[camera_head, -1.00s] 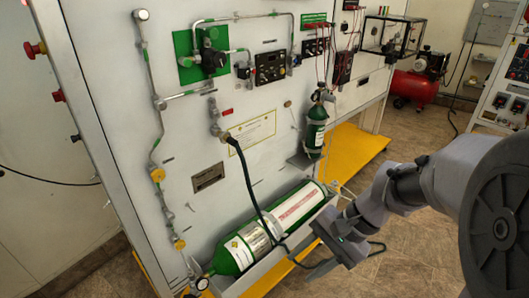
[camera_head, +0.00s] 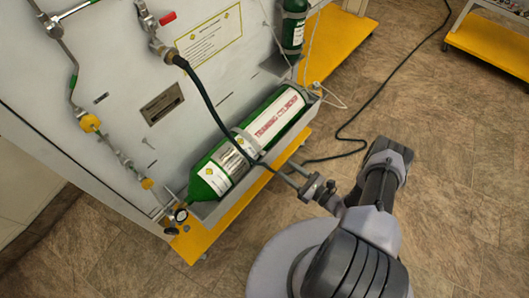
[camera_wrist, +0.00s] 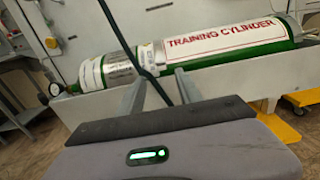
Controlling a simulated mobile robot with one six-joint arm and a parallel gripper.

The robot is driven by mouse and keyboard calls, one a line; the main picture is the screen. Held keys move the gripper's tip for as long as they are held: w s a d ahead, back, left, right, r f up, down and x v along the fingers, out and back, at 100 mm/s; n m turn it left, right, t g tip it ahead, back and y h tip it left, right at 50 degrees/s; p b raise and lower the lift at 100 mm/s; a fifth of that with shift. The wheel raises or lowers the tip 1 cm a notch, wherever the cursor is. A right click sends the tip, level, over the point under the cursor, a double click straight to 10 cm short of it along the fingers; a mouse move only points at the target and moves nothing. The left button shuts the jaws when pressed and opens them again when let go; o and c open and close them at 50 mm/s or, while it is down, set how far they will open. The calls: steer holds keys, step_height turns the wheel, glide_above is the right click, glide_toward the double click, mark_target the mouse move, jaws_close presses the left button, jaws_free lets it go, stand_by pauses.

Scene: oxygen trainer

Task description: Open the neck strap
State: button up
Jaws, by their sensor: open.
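The green training cylinder (camera_head: 268,125) lies on its side in a grey trough on the panel front; it also shows in the wrist view (camera_wrist: 222,42). A second, narrower band sits farther right, near the black hose (camera_head: 212,108). Whether either band is latched is too small to tell. My gripper (camera_head: 286,173) is open in front of the trough, apart from the cylinder. In the wrist view its fingers (camera_wrist: 160,84) point toward the second band, with the hose crossing between them.
The trough (camera_wrist: 80,108) has a raised front wall between my gripper and the cylinder. A gauge (camera_head: 181,215) sits at the neck end. A yellow base ledge (camera_head: 222,228) runs below.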

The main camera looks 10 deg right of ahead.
mark_target(265, 153)
steer(key=b+x, duration=0.2)
steer(key=x, duration=0.9)
steer(key=shift+w+a+b, duration=0.1)
steer(key=shift+w+b, duration=0.15)
steer(key=shift+b, duration=0.15)
jaws_close()
stand_by(0.5)
